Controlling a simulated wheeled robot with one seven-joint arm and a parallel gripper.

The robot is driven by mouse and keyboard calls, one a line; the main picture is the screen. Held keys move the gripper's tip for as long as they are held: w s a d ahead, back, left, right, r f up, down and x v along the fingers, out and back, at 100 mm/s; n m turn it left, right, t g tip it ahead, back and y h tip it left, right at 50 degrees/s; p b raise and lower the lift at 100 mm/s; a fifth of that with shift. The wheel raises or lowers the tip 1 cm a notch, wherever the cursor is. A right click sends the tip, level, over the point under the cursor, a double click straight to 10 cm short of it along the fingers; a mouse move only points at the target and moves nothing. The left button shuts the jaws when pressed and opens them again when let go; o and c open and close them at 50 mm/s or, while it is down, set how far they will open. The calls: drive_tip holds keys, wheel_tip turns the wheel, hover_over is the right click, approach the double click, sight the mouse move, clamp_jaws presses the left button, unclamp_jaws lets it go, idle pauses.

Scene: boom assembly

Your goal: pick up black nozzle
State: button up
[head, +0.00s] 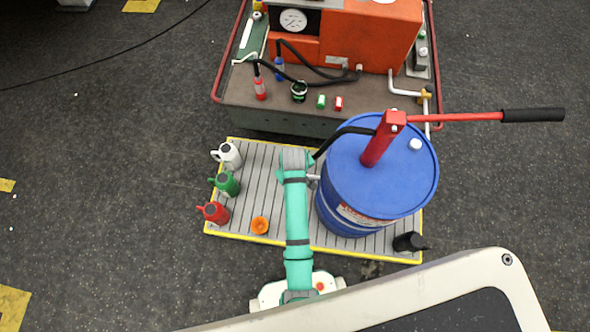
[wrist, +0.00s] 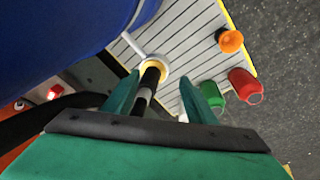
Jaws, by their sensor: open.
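The black nozzle (wrist: 150,76) shows in the wrist view as a dark rod with a pale band, its far end at a white ring (wrist: 156,60) with a yellowish inside. My gripper (wrist: 160,82) is open, with its green fingers on either side of the nozzle in this view; I cannot tell whether they touch it. In the head view my gripper (head: 296,158) is just left of the blue drum (head: 375,175), near the end of the black hose (head: 340,136). My gripper hides the nozzle there.
The drum stands on a slatted, yellow-edged pallet (head: 265,190). White (head: 230,155), green (head: 227,184) and red (head: 215,212) jugs, an orange funnel (head: 260,225) and a black can (head: 408,242) are on it. A cart (head: 240,90) with an orange machine (head: 375,35) stands behind.

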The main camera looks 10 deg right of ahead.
drive_tip(key=w+r, duration=0.1)
drive_tip(key=w+r+g, duration=0.1)
drive_tip(key=w+d+r+g, duration=0.1)
drive_tip(key=shift+w+r+n+y, duration=0.3)
drive_tip(key=shift+w+r, duration=0.05)
wheel_tip(320, 180, down, 5)
drive_tip(key=shift+f, duration=0.15)
drive_tip(key=f, duration=0.2)
drive_tip(key=w+f, duration=0.1)
drive_tip(key=f, duration=0.1)
drive_tip(key=shift+d+f, duration=0.1)
drive_tip(key=shift+f, duration=0.55)
clamp_jaws()
